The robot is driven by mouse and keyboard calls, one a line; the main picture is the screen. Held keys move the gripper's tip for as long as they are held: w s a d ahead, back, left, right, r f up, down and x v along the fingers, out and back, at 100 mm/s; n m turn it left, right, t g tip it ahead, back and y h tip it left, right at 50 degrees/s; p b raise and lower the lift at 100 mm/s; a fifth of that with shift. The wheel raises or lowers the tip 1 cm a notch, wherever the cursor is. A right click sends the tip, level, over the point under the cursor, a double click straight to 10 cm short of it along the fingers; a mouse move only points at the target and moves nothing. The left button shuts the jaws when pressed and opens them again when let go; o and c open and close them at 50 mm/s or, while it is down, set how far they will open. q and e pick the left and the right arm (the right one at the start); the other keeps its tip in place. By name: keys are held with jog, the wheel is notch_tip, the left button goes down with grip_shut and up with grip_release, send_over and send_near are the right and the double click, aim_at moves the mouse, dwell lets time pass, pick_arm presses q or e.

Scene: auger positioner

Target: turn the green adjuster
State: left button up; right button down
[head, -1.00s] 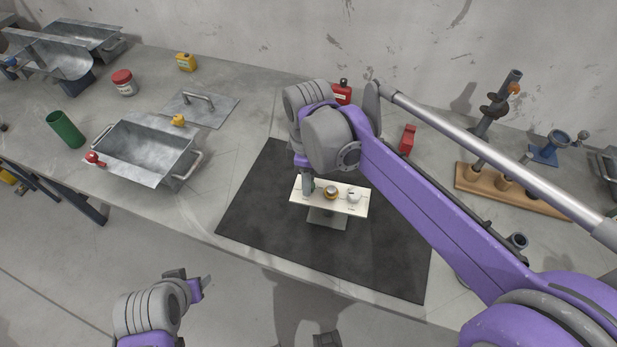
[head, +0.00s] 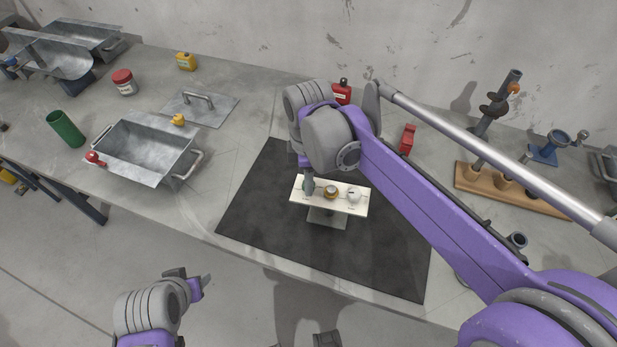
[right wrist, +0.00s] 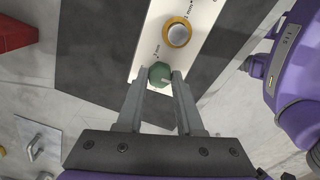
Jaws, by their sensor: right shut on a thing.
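A pale panel (head: 328,206) on a stand holds a row of knobs. The green adjuster (right wrist: 160,73) is a faceted green knob at the panel's near end in the right wrist view. My right gripper (right wrist: 161,80) is shut on it, one finger on each side. In the head view my right gripper (head: 308,186) comes down onto the panel's left end and hides the green adjuster. A brass-ringed knob (head: 331,193) and a white knob (head: 354,195) sit to its right, untouched. My left gripper (head: 195,284) hangs off the table's front edge, apart from everything; its jaw opening is unclear.
The panel stands on a dark mat (head: 262,209). A metal tray (head: 148,152) and a green cup (head: 66,129) are to the left. The mat's front is free.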

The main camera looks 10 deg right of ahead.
jog(key=c, duration=0.5)
grip_release()
jog(key=shift+c, duration=0.2)
jog(key=shift+r, duration=0.1)
notch_tip(320, 180, up, 11)
jog(key=shift+p, duration=0.4)
jog(key=shift+f, duration=0.2)
